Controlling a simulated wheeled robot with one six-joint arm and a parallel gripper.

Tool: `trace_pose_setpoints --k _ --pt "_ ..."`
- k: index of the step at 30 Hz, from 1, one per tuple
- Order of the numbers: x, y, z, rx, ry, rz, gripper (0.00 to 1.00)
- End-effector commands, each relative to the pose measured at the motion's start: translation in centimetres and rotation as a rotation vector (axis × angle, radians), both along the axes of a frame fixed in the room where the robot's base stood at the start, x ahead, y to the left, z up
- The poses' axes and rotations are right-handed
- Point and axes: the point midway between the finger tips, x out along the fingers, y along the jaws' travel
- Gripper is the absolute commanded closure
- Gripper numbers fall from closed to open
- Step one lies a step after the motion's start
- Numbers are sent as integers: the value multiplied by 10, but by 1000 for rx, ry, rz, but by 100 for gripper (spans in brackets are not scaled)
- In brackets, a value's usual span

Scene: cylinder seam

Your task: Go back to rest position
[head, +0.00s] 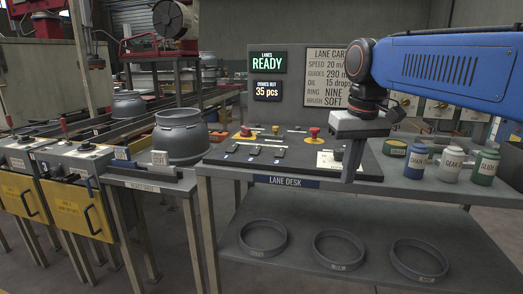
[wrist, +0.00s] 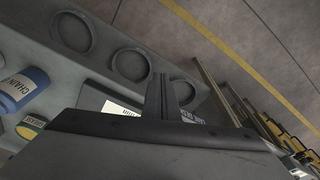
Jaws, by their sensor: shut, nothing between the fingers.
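My gripper (head: 350,172) hangs at the end of my blue arm, in front of the right part of the lane desk (head: 330,190) in the head view. It points down and its fingers are together with nothing between them. In the wrist view the shut fingers (wrist: 158,92) show over the desk's front edge. From these views I cannot tell whether the fingertips touch the desk.
Blue, white and green containers (head: 415,162) stand right of my gripper. Three rings (head: 262,238) lie on the lower shelf. A large grey can-like body (head: 181,137) stands left of the desk, near yellow-fronted cabinets (head: 65,210). Screens read READY and 35 pcs.

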Motion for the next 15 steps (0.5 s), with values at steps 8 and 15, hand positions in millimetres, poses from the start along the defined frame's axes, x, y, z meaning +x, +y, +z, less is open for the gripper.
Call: trace_pose_setpoints --k 8,15 --pt "-71 -38 -60 14 -92 -65 100" --pt "-128 -61 -124 22 -172 -118 100"
